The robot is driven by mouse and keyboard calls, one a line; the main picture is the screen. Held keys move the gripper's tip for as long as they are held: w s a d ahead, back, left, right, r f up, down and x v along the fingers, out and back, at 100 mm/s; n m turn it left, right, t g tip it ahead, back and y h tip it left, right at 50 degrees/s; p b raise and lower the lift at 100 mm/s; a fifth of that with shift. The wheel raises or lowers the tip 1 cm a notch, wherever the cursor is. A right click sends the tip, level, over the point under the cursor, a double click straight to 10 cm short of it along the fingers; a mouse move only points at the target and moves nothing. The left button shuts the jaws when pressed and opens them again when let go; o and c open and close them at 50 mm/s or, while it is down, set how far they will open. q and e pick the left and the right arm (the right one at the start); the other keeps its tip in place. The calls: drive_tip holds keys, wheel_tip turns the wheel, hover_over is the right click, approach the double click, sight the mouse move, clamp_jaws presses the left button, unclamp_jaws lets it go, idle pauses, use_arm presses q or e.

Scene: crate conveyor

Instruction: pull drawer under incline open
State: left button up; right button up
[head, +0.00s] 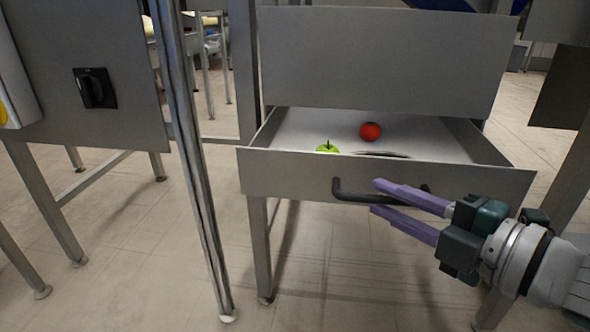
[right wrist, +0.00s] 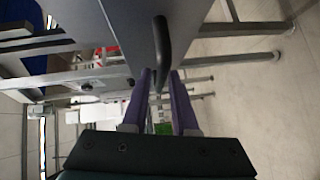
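The grey metal drawer (head: 290,176) stands pulled out below a large grey panel, its inside visible from above. Its dark bar handle (head: 350,196) is on the front face; the handle also shows in the right wrist view (right wrist: 162,38). My right gripper (head: 374,196) is at the handle, its two purple fingers apart. In the head view the bar passes between the fingertips; I cannot tell whether they touch it. A green apple (head: 327,149) and a red fruit (head: 370,131) lie in the drawer. My left gripper is out of view.
A grey cabinet with a black rotary switch (head: 95,88) stands at the left. A metal post (head: 190,150) rises left of the drawer. The tiled floor in front of and below the drawer is clear apart from table legs.

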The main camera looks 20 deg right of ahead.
drive_tip(key=shift+w+a+f, duration=0.1)
drive_tip(key=shift+w+a, duration=0.1)
drive_tip(key=shift+w, duration=0.45)
clamp_jaws()
idle(1.0)
